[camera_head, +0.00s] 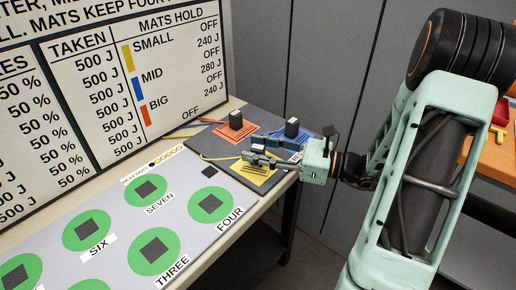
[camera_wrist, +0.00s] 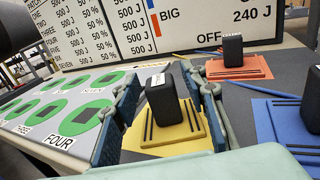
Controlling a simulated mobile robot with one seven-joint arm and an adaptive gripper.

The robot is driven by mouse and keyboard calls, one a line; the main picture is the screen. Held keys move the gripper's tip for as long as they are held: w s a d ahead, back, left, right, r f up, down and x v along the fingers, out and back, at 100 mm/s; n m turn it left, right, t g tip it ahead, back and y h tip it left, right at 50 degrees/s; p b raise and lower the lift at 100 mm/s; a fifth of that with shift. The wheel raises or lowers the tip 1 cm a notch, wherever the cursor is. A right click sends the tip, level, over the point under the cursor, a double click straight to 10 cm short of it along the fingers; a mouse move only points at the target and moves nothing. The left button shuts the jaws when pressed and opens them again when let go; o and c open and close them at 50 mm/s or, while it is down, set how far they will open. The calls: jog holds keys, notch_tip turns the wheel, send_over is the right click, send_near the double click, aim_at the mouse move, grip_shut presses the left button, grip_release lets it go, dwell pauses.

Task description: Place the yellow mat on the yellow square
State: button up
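A yellow mat (camera_wrist: 190,128) with dark bars lies on the dark board, a black block (camera_wrist: 163,98) standing on it. A wider yellow sheet (camera_wrist: 150,151), perhaps the yellow square, shows around and under the mat. In the head view the yellow area (camera_head: 254,176) is partly hidden by my gripper (camera_head: 264,159). In the wrist view my gripper (camera_wrist: 166,92) is open, with one blue-padded finger on each side of the black block. Gaps show between the fingers and the block. The gripper's lower body hides the near edge of the yellow sheet.
An orange mat (camera_head: 234,133) with a black block stands behind. A blue mat (camera_wrist: 294,123) with a black block is close on the right. The grey panel with green discs (camera_head: 153,249) lies to the left. A large sign (camera_head: 110,80) stands behind the table.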

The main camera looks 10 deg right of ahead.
jog(key=shift+r, duration=0.3)
jog(key=p+v, duration=0.2)
jog(key=v, duration=1)
jog(key=shift+f, duration=0.15)
